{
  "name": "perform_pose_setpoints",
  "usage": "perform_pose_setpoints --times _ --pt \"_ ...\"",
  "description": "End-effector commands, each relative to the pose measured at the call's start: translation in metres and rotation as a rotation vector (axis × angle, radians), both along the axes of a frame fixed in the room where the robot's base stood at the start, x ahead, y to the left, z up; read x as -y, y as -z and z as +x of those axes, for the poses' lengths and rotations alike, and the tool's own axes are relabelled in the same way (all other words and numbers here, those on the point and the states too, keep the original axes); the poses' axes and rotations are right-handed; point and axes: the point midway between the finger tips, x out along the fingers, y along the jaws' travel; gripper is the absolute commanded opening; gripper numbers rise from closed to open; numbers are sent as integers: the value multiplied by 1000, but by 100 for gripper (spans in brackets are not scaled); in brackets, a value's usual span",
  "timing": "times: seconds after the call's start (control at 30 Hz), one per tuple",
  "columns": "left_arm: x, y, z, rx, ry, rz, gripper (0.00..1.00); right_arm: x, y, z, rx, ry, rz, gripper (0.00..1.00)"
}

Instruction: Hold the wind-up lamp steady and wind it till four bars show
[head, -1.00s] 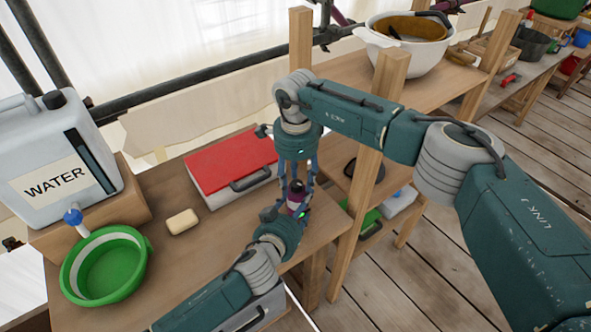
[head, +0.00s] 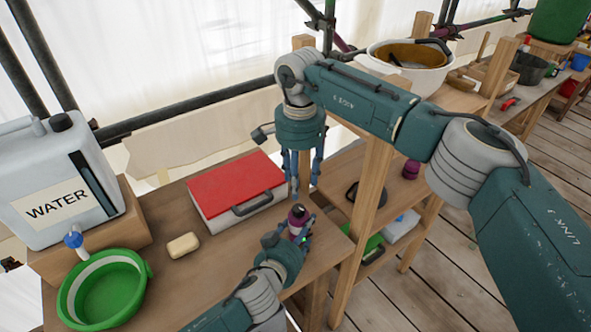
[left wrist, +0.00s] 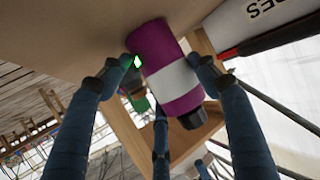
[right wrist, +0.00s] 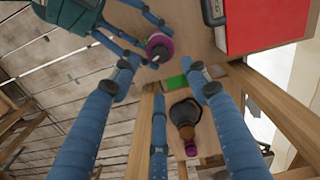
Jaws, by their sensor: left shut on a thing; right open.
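The wind-up lamp (head: 298,215), a purple cylinder with a white band and a dark grey end, stands near the bench's front right corner. My left gripper (head: 299,234) is shut around it from the front. The left wrist view shows the lamp (left wrist: 172,75) between its fingers. A small green light shows beside the lamp there; I cannot read any bars. My right gripper (head: 306,187) points down, open and empty, just above the lamp and apart from it. The right wrist view shows the lamp's round top (right wrist: 159,46) beyond its left fingertip.
A red-lidded case (head: 237,189) lies behind the lamp. Soap (head: 183,245), a green basin (head: 104,292) and a water container (head: 55,182) are at left. A wooden post (head: 364,208) rises close at right, beside shelves holding a purple object (head: 411,169).

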Motion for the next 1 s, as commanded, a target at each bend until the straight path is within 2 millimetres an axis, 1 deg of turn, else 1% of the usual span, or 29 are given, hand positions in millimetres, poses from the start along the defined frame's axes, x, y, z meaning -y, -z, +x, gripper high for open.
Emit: perform_pose_setpoints --times 0.03,0.1,0.13,0.2,1.0 --pt "0 1 -1 -3 0 0 30 0 -11 1 3 0 0 46" --pt "0 1 -1 -3 0 0 30 0 -26 1 3 1 2 46" --pt "0 1 -1 -3 0 0 30 0 -27 0 1 22 -1 46" --pt "0 1 -1 -3 0 0 30 -1 -24 -1 2 137 -4 46" --pt "0 1 0 -2 0 0 30 -7 -27 -3 49 1342 -12 46"
